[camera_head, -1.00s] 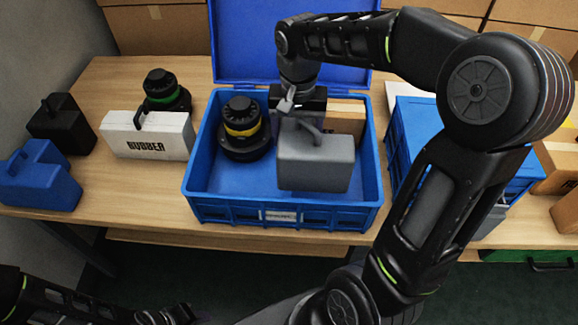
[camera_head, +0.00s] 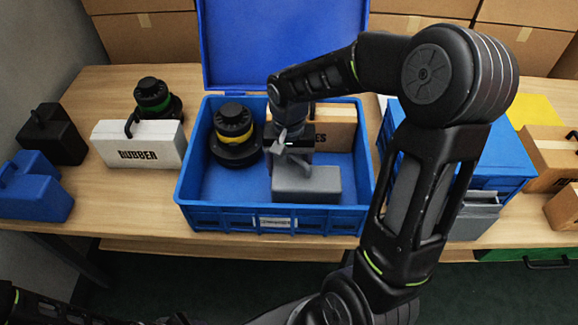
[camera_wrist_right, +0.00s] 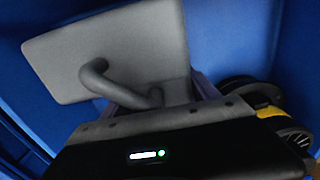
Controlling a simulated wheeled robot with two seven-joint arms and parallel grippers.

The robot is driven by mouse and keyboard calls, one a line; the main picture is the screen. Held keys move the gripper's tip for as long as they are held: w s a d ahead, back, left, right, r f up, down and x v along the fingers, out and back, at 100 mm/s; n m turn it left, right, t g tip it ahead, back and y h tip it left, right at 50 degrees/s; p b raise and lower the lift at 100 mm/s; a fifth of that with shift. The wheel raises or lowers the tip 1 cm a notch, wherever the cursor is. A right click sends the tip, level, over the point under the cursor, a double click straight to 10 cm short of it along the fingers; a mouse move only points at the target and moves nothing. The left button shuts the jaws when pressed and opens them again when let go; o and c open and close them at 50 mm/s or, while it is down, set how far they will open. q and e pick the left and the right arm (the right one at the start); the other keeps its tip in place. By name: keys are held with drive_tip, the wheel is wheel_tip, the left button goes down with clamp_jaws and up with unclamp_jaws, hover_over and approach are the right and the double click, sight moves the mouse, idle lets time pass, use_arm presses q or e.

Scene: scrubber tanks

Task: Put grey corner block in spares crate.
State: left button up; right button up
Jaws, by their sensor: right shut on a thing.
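The grey corner block (camera_head: 306,184) is low inside the open blue crate (camera_head: 275,223), near its front wall and right of centre. I cannot tell whether it touches the crate floor. My right gripper (camera_head: 290,148) is above the block, shut on its handle. The right wrist view shows the grey block (camera_wrist_right: 110,50) with its bent handle (camera_wrist_right: 115,85) running into the jaws, which are partly hidden. The crate's front label is too small to read. My left arm shows only at the bottom left edge; its gripper is not in view.
A black lamp-like part with a yellow band (camera_head: 234,135) stands in the crate's left half, and a brown box (camera_head: 335,130) at its back right. The crate's blue lid (camera_head: 285,45) stands open behind. A white block (camera_head: 138,145) is left; a closed blue crate (camera_head: 500,150) is right.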

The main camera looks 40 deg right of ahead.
drive_tip(key=shift+f, duration=0.15)
drive_tip(key=o, duration=1.8)
drive_tip(key=shift+c, duration=0.2)
wheel_tip(320, 180, up, 12)
drive_tip(key=shift+r+p, duration=0.1)
drive_tip(key=shift+p, duration=0.2)
